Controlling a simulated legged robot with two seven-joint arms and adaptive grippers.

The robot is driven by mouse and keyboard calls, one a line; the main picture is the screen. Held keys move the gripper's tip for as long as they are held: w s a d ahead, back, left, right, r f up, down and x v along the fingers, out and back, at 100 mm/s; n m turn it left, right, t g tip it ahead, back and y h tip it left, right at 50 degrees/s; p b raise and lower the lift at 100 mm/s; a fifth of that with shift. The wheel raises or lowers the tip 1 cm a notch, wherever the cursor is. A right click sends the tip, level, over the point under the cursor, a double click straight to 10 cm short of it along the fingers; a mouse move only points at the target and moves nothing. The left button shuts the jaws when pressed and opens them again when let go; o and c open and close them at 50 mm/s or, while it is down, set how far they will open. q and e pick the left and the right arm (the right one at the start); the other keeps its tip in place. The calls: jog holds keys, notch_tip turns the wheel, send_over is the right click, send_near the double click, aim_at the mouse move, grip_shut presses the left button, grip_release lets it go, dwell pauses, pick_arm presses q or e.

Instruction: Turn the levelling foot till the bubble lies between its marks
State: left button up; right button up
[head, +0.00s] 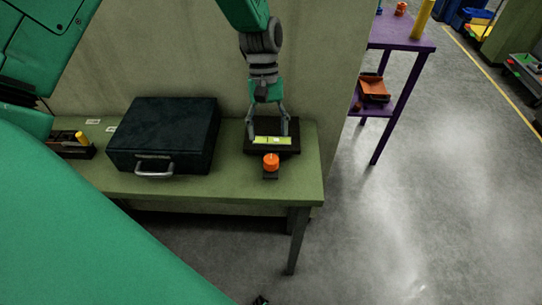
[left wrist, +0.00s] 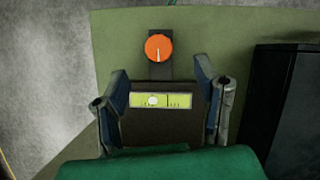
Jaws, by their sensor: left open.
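The levelling foot is an orange round knob (head: 271,161) at the front of a dark plate on the green bench; in the left wrist view the knob (left wrist: 158,48) has a white line pointing down. The yellow-green level vial (left wrist: 175,101) lies on a dark block (head: 291,148) behind the knob. Its pale bubble (left wrist: 153,101) sits left of a long dark mark; I cannot make out a matching mark on its left. My left gripper (head: 268,134) is open and empty above the block, its fingers apart on either side of the vial, behind the knob. My right gripper does not show.
A dark case (head: 165,136) with a handle stands on the green bench (head: 230,185), left of the block. A small dark tray (head: 72,150) lies farther left. A wall rises behind. A purple shelf (head: 400,44) stands to the right, with open floor before it.

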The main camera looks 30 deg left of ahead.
aim_at(271, 158)
pick_arm(q)
jog(key=x, duration=0.7)
jog(key=shift+d+f, duration=0.2)
jog(key=shift+d, duration=0.05)
jog(key=shift+a+f, duration=0.2)
jog(key=shift+f, duration=0.35)
jog(key=shift+d+r, duration=0.1)
jog(key=shift+d, duration=0.15)
jog(key=c, duration=1.1)
